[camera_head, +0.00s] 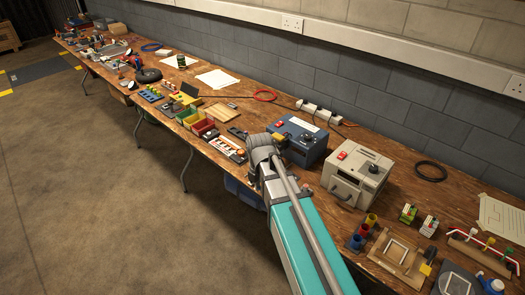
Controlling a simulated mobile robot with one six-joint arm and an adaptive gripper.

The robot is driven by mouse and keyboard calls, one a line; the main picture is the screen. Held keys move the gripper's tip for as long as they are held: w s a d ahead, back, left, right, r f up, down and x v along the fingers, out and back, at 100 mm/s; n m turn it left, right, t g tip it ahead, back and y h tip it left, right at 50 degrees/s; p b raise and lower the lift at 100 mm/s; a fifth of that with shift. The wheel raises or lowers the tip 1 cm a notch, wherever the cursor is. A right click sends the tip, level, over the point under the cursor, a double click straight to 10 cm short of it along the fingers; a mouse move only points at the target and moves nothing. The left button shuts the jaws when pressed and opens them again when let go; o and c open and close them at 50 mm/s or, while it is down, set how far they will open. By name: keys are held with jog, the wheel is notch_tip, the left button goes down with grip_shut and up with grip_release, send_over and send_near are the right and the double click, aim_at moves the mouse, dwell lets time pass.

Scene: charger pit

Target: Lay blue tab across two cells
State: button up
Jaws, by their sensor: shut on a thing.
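My arm reaches up from the bottom of the head view, and its grey wrist end stands over the bench beside a dark tray (226,152). The tray holds several small white and orange pieces in a row. They may be the cells, but they are too small to tell. My gripper's fingers do not show; the wrist end hides that spot. I cannot make out the blue tab. The right end of the tray lies close to my wrist in the picture.
A blue box (297,143) and a beige box (357,172) stand right of my wrist. Green, yellow and red bins (197,122) stand left of the tray. A wooden bench (300,187) runs along the grey wall. Coloured cups and fixtures crowd its near right end.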

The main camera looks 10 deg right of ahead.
jog(key=w+d+n, duration=0.2)
jog(key=w+n, duration=0.8)
jog(key=n, duration=0.8)
jog(key=w+d+n, duration=0.2)
jog(key=w+n, duration=0.8)
jog(key=n, duration=0.7)
jog(key=shift+f+n+b, duration=0.4)
jog(key=shift+d+f, duration=0.1)
jog(key=shift+f, duration=0.05)
notch_tip(320, 180, down, 6)
jog(key=b, duration=0.6)
jog(key=shift+f, duration=0.15)
jog(key=shift+f+b, duration=0.35)
jog(key=shift+b, duration=0.3)
dwell(1.2)
jog(key=o, duration=0.8)
